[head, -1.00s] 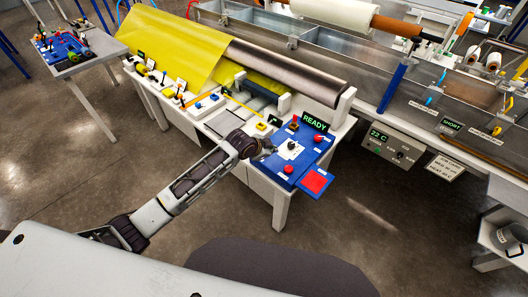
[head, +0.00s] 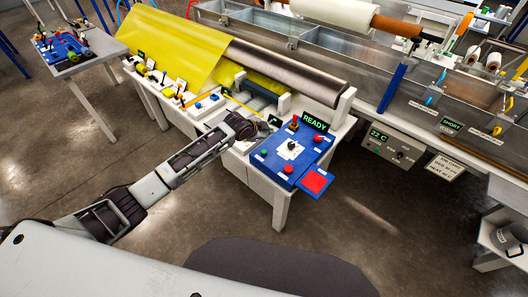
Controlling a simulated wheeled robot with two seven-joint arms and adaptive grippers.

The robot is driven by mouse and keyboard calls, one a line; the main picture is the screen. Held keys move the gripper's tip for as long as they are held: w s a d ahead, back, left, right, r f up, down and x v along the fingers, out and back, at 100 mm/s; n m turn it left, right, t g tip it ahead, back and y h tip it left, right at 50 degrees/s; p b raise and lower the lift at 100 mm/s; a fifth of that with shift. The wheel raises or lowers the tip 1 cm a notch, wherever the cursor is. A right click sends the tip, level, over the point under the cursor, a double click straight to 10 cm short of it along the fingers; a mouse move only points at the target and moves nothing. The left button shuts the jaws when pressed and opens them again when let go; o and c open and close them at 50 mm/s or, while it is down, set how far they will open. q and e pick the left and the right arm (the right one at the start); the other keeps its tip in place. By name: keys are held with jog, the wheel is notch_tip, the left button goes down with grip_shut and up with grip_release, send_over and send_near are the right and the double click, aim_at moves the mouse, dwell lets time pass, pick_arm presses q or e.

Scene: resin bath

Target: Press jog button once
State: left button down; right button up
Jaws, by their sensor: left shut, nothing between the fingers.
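The blue control panel (head: 312,155) sits on the end of the white bench. It carries a green button (head: 264,152) near its left edge, a dark selector knob (head: 292,144) on a white plate, a red button (head: 318,138) at the right and a smaller red button (head: 288,170) at the front. The labels are too small to read, so I cannot tell which is the jog button. My left gripper (head: 266,129) is shut and empty, just beyond the panel's left edge, apart from the green button. My right gripper is out of view.
A green READY display (head: 318,121) stands behind the panel, with a red switch (head: 295,120) near it. A blue plate with a red square (head: 316,181) juts from the front. Rollers with yellow sheet (head: 180,45) lie behind left. The floor in front is clear.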

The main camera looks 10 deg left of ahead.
pick_arm(q)
jog(key=shift+f, duration=0.3)
jog(key=b, duration=0.6)
send_over(266, 152)
jog(key=shift+f, duration=2.75)
jog(key=shift+f+b, duration=0.35)
jog(key=shift+f, duration=1.05)
jog(key=shift+f, duration=0.4)
